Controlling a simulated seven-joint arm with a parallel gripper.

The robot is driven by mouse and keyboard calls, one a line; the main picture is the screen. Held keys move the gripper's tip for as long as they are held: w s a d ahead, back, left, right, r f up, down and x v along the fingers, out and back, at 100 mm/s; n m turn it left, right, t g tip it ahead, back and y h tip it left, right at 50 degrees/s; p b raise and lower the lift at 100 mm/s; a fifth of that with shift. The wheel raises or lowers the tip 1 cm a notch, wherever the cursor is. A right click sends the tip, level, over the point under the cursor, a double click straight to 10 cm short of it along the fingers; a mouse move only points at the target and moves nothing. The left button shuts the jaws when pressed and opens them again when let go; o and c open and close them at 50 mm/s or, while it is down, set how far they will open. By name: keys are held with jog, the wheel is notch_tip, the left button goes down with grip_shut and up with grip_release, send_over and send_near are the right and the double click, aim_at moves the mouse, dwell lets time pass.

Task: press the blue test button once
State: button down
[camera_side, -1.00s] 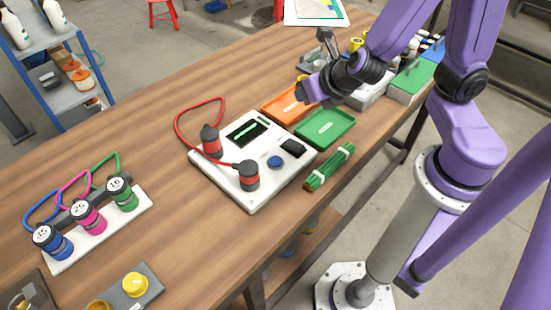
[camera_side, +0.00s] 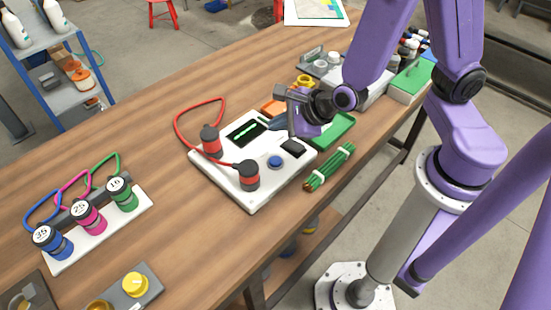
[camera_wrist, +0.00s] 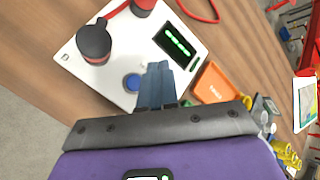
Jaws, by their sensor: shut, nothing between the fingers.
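The blue test button (camera_side: 275,162) is a round cap on the front part of the white test panel (camera_side: 223,180). It also shows in the wrist view (camera_wrist: 133,82), just left of my fingertips. My gripper (camera_side: 270,122) is shut and empty. It is above the panel's back right part, near the dark screen (camera_side: 246,133), apart from the button. In the wrist view my closed fingers (camera_wrist: 158,72) point over the panel between the button and the screen. Height above the panel is hard to judge.
Two red-and-black plugs (camera_side: 249,176) (camera_side: 210,141) joined by a red cable stand on the panel. A black switch (camera_side: 294,146) sits right of the button. Orange (camera_side: 272,106) and green trays (camera_side: 341,128) lie behind and right.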

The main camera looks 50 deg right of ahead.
aim_at(278, 162)
jog(key=shift+f, duration=0.15)
jog(key=shift+f, duration=4.25)
jog(key=shift+f, duration=0.45)
jog(key=shift+f, duration=0.5)
jog(key=shift+r, duration=0.95)
jog(key=shift+r, duration=0.1)
jog(key=shift+r, duration=2.4)
